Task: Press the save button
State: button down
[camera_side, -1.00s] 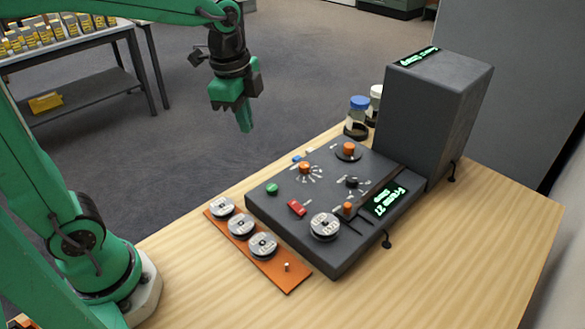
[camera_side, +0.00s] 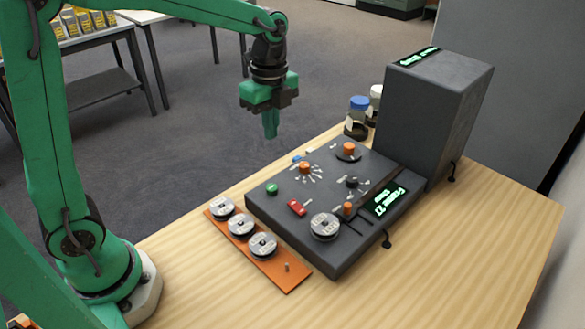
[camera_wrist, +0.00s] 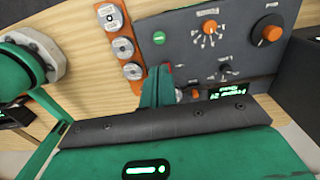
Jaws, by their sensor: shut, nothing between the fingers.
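My gripper (camera_side: 270,128) is shut and empty. It hangs pointing down, above and apart from the dark grey control panel (camera_side: 331,259), near its far left edge in the side view. The panel carries a round green button (camera_side: 272,188), a small blue part (camera_side: 297,158) and a red rocker-like part (camera_side: 297,207). Their labels are too small to read, so I cannot tell which is the save button. In the wrist view, my gripper fingers (camera_wrist: 158,86) cover part of the panel's near edge; the green button (camera_wrist: 158,37) shows beyond them.
Orange knobs (camera_side: 348,149) and a metal reel (camera_side: 324,226) stand up from the panel. A tall grey box (camera_side: 432,115) stands behind right. An orange strip (camera_side: 291,279) with several reels lies left of the panel. Jars (camera_side: 358,117) stand behind. The wooden table (camera_side: 430,270) is clear at front right.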

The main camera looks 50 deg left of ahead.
aim_at(272, 188)
jog(key=shift+f, duration=0.1)
notch_tip(272, 188, down, 14)
jog(key=shift+s+a+r, duration=0.1)
jog(key=shift+s, duration=0.05)
dwell(0.7)
jog(key=shift+s+f, duration=0.1)
jog(key=shift+f, duration=1.05)
jog(key=shift+r, duration=0.1)
notch_tip(272, 188, up, 15)
jog(key=w, duration=0.1)
dwell(0.5)
dwell(0.4)
